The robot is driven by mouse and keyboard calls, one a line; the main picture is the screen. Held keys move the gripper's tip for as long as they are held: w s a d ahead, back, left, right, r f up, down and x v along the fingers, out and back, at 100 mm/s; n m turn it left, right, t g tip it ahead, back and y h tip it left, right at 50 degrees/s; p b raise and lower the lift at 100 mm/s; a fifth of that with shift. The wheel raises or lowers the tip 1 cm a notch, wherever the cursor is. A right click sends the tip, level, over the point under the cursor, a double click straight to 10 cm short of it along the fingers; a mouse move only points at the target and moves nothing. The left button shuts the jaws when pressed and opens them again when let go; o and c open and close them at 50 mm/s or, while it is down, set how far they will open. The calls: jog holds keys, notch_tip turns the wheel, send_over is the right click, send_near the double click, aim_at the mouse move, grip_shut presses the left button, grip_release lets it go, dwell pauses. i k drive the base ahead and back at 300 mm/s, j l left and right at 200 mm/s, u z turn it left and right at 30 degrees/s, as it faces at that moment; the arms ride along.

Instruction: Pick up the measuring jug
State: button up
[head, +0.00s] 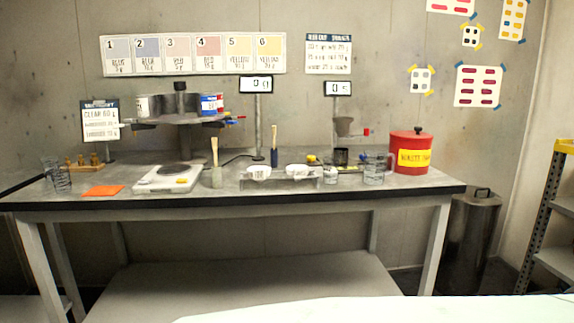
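A clear jug-like vessel (375,172) with dark markings stands on the right part of the workbench (330,192), just left of the red bin. It looks upright, and a handle seems to show on its right side. A second clear marked vessel (58,180) stands near the bench's left end; it looks like a cup or stacked cups. At this size I cannot tell for sure which is the measuring jug. My gripper is not in view.
Close to the right vessel are a red lidded bin (410,152), a small clear cup (330,175) and a dark tin (341,157). A white scale (168,178) and an orange sheet (103,190) lie further left. A metal bin (470,235) stands right of the bench.

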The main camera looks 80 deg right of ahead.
aim_at(375, 160)
jog(key=z, duration=3.1)
jog(key=i+l+u, duration=0.1)
jog(key=i+l, duration=0.15)
jog(key=i+l+u, duration=0.1)
jog(key=l, duration=0.3)
jog(key=i+l, duration=0.3)
jog(key=i+l+u, duration=0.15)
jog(key=l, duration=0.25)
jog(key=i+l+u, duration=0.1)
jog(key=i+l, duration=0.15)
jog(key=l, duration=0.15)
jog(key=i+j, duration=0.1)
jog(key=j, duration=0.2)
jog(key=i+j, duration=0.15)
jog(key=j, duration=0.15)
